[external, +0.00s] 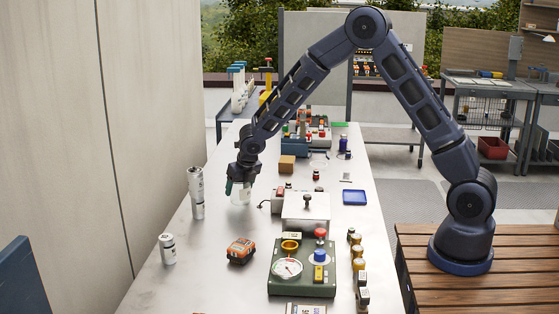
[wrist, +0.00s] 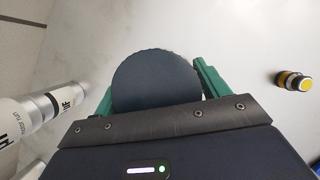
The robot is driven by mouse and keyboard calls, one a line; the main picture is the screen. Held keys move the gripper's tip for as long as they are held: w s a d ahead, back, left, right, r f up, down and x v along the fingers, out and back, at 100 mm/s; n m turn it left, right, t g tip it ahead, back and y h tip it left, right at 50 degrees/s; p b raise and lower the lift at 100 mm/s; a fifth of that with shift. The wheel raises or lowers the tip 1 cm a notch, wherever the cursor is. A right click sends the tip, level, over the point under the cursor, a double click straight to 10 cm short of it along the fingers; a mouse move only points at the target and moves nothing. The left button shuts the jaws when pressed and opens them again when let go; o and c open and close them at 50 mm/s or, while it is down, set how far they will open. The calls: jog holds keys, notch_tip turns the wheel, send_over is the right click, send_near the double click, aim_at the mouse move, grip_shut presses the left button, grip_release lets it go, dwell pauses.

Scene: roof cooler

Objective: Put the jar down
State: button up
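The jar (external: 241,196) looks pale and clear-sided in the external view, hanging upright under my gripper. In the wrist view its round dark lid (wrist: 156,80) fills the space between the green fingers. My gripper (external: 240,184) has one finger on each side of the jar and appears shut on it; the fingers also show in the wrist view (wrist: 155,90). The jar is low over the white table (external: 215,275), left of its middle. I cannot tell whether its base touches the tabletop.
White canisters (external: 196,193) stand close on the left, with another (external: 167,248) nearer the front. An orange-black block (external: 241,250) lies in front. A white box with a knob (external: 306,212) and a green gauge panel (external: 303,270) are to the right. Bare table surrounds the jar.

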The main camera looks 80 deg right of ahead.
jog(key=shift+o, duration=0.9)
jog(key=shift+r, duration=0.25)
jog(key=s+a+r+m, duration=0.2)
jog(key=s+a+r, duration=0.2)
jog(key=r, duration=0.3)
jog(key=s+a+r+m, duration=0.2)
jog(key=s+a+r, duration=0.1)
jog(key=r, duration=0.4)
jog(key=s+a+r+m, duration=0.2)
jog(key=s+a+r, duration=0.2)
jog(key=r, duration=0.3)
jog(key=s+a+r+m, duration=0.3)
jog(key=s+m, duration=0.1)
jog(key=s, duration=0.2)
jog(key=s+a+r+m, duration=0.3)
jog(key=s+a+r, duration=0.1)
jog(key=s, duration=0.1)
jog(key=s+a+m+y, duration=0.1)
jog(key=s+a+m, duration=0.2)
jog(key=s, duration=0.5)
jog(key=s+a+r+m+t+y, duration=0.1)
jog(key=s+a+m, duration=0.2)
jog(key=s+m, duration=0.3)
jog(key=s+a+m+y, duration=0.1)
jog(key=s+a+m, duration=0.2)
jog(key=s, duration=0.7)
jog(key=shift+a+r+m, duration=0.3)
jog(key=shift+m, duration=0.7)
